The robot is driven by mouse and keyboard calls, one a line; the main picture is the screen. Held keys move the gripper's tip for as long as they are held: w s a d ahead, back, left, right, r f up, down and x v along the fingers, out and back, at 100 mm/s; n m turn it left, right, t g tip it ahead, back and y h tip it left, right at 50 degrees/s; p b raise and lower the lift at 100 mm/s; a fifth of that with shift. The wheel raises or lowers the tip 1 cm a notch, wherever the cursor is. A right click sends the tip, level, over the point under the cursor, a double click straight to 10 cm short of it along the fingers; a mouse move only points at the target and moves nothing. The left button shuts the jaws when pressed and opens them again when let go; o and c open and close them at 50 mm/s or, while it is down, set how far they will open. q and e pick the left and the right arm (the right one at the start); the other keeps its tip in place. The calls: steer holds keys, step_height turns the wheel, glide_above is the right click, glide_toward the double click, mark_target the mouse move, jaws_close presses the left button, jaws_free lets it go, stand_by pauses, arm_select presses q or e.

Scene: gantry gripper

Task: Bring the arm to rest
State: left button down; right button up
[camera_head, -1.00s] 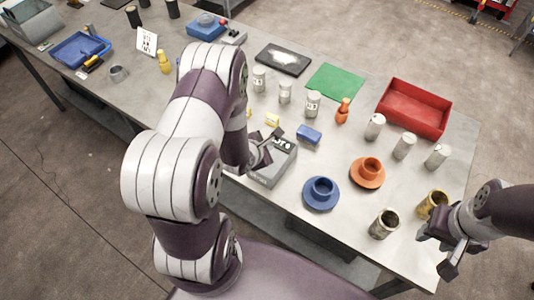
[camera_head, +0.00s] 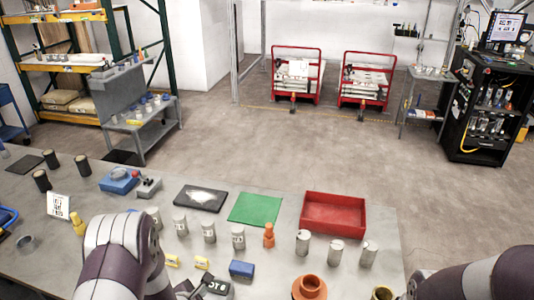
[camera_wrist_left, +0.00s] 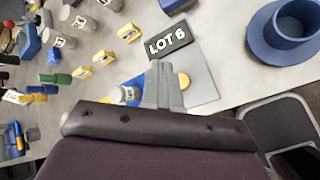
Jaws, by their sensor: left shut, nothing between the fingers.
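My left arm (camera_head: 122,250) comes in at the bottom left of the head view. Its gripper (camera_head: 192,289) is partly cut off by the bottom edge, beside a dark label plate (camera_head: 218,286). In the left wrist view the gripper's fingers (camera_wrist_left: 163,84) are together and hold nothing.
The table (camera_head: 290,262) carries several grey canisters (camera_head: 180,225), a red bin (camera_head: 333,215), a green mat (camera_head: 255,209), an orange bottle (camera_head: 269,235) and a blue block (camera_head: 241,269). Open floor (camera_head: 300,140) lies beyond.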

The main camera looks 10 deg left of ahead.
arm_select(q)
steer(key=s+m, duration=0.1)
steer(key=s+f+m+g, duration=0.1)
steer(key=m, duration=0.1)
steer(key=s+f+m+g, duration=0.1)
steer(key=m, duration=0.1)
steer(key=shift+s+f, duration=0.25)
steer(key=shift+s, duration=0.05)
steer(key=s+d+r+m+g+b, duration=0.3)
steer(key=s+m+g+b, duration=0.55)
steer(key=m, duration=1.05)
steer(key=d+m+t+b, duration=0.1)
steer(key=d+r+m+b, duration=0.1)
steer(key=d+b, duration=0.1)
steer(key=d+m+t+b, duration=0.1)
steer(key=d, duration=0.1)
steer(key=shift+s+r+t+b, duration=0.25)
steer(key=shift+r+t+b, duration=0.1)
steer(key=shift+r, duration=0.05)
steer(key=shift+s, duration=0.1)
